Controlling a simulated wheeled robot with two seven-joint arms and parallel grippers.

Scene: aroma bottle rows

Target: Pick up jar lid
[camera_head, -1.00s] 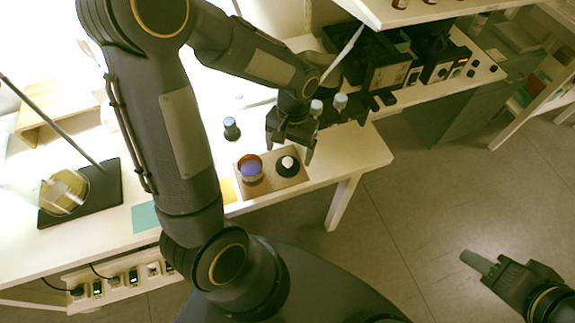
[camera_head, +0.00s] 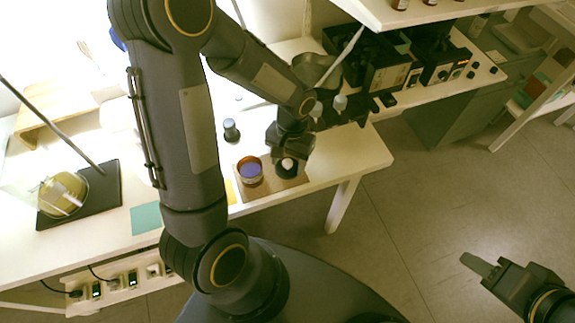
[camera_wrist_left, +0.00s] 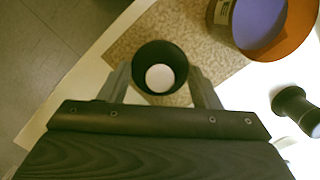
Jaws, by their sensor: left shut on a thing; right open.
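The jar lid (camera_head: 287,174) is a black round piece with a white centre on the tan mat at the table's front edge. In the left wrist view the black lid (camera_wrist_left: 160,52) lies between the two fingers. My left gripper (camera_head: 288,158) is shut on it; its fingers (camera_wrist_left: 162,80) touch the lid's sides. The amber jar (camera_head: 249,172) with purple contents stands open just left of the lid; it also shows at the top right of the left wrist view (camera_wrist_left: 283,45). My right gripper (camera_head: 484,268) is open and empty over the floor at the lower right.
The tan mat (camera_head: 263,195) lies under jar and lid. A small dark bottle (camera_head: 231,131) stands behind the jar. Black devices (camera_head: 370,65) stand at the back right, below a white shelf (camera_head: 400,14). A black stand base (camera_head: 105,187) with a round vessel is at left.

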